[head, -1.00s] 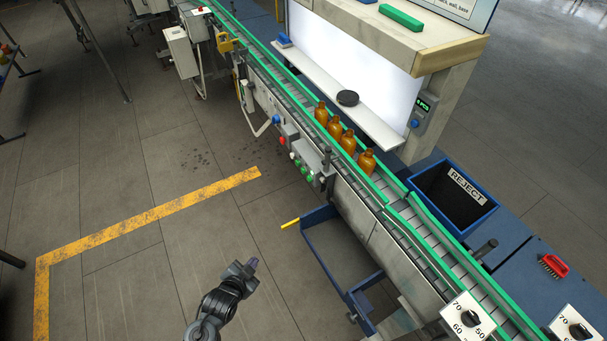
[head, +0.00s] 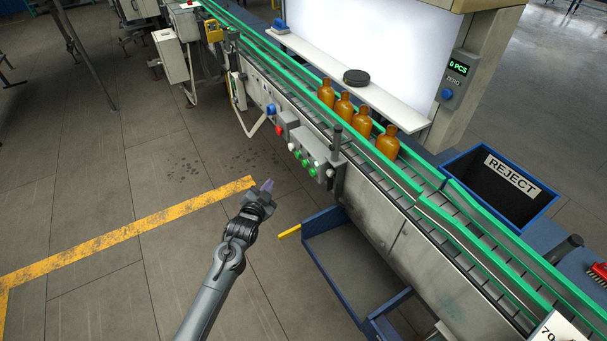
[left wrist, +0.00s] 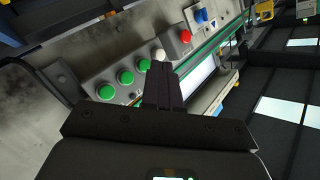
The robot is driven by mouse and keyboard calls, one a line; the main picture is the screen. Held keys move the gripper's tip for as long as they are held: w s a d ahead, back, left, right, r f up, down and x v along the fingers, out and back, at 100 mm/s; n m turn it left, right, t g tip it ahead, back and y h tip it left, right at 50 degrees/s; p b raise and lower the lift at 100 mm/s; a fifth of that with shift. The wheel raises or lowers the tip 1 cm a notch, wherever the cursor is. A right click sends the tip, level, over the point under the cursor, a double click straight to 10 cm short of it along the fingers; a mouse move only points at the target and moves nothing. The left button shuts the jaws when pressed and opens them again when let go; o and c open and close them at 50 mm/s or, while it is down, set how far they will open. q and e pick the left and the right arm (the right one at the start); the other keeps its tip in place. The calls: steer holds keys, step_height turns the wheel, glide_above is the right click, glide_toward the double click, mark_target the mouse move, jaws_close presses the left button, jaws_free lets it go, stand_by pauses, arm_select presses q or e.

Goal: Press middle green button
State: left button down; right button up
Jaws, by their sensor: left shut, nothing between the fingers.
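The grey button box on the side of the conveyor carries a row of three green buttons and a white button (left wrist: 159,54). The middle green button (left wrist: 125,76) shows clearly in the left wrist view; in the head view it is a small green spot (head: 305,163). The other two green buttons (left wrist: 106,92) (left wrist: 141,64) flank it. My left gripper (head: 266,186) is shut and empty, left of the box and apart from it. In the left wrist view its closed fingers (left wrist: 165,68) point toward the white button's end of the row. My right gripper is not in view.
A red button (head: 280,131) and a blue knob (head: 271,109) sit farther along the conveyor side. Several amber bottles (head: 362,126) stand on the green-railed conveyor. Floor left of the gripper is clear.

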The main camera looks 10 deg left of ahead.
mark_target(305, 164)
arm_select(q)
steer(key=shift+w+r, duration=0.6)
steer(key=shift+r, duration=0.1)
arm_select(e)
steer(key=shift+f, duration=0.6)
arm_select(q)
steer(key=shift+b, duration=0.35)
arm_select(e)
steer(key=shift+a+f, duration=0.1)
arm_select(q)
steer(key=w+d+b, duration=0.6)
steer(key=shift+d, duration=0.15)
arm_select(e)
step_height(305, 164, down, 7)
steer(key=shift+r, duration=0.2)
arm_select(q)
steer(key=shift+w, duration=0.1)
